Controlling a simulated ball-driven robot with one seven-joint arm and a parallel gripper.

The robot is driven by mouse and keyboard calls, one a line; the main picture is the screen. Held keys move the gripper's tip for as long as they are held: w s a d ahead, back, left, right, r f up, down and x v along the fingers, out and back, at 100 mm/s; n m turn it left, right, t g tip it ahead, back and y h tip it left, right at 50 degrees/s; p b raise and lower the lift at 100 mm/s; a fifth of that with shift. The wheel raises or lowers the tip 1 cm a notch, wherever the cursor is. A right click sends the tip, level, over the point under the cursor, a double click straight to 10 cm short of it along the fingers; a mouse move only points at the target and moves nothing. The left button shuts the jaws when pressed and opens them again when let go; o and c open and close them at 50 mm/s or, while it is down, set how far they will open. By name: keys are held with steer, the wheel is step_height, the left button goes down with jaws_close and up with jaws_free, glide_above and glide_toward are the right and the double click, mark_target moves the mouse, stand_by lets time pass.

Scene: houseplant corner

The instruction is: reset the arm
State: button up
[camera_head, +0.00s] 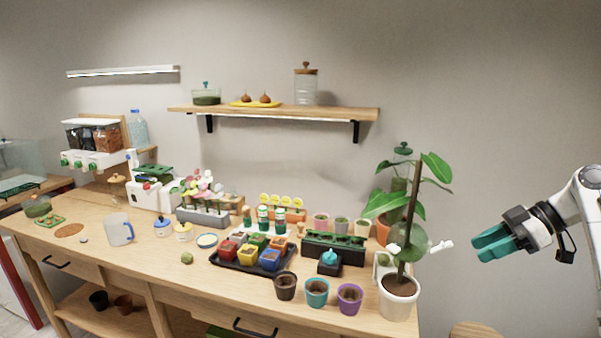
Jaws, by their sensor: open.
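My gripper (492,243) is at the right of the view, with teal fingers pointing left. It is in the air to the right of the potted plant and the bench's right end. The fingers are open and I see nothing held between them. My white arm comes in from the right edge. A tall plant in a white pot (399,298) stands at the bench's right end, with a small white piece (440,246) sticking out from its stem toward my gripper. A gap shows between that piece and the fingertips.
The wooden bench (140,262) is crowded with a black tray (228,264) of coloured pots, a purple pot (349,299), a teal pot (317,293) and a mug (119,230). A wall shelf (275,112) holds jars. A round wooden top (475,330) is low at right. Space around my arm looks clear.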

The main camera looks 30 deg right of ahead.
steer(key=w+a+f+m+g, duration=0.1)
steer(key=w+a+f+m, duration=0.15)
steer(key=a+f, duration=0.95)
steer(key=w+a+f+m+g, duration=0.15)
steer(key=w+a+f, duration=0.25)
steer(key=a+f, duration=0.75)
steer(key=s+a+f+m+g+h, duration=0.1)
steer(key=s+a+f+m+h, duration=0.15)
steer(key=s+a, duration=0.3)
steer(key=s+a+f+m+g+h, duration=0.1)
steer(key=s+a+f, duration=0.35)
steer(key=a, duration=0.25)
steer(key=s+g+h, duration=0.2)
steer(key=s+h, duration=0.1)
steer(key=s, duration=1.1)
steer(key=shift+d+f+m, duration=0.15)
steer(key=shift+f+m, duration=0.1)
steer(key=shift+m, duration=0.2)
steer(key=shift+o, duration=0.3)
steer(key=shift+h, duration=0.25)
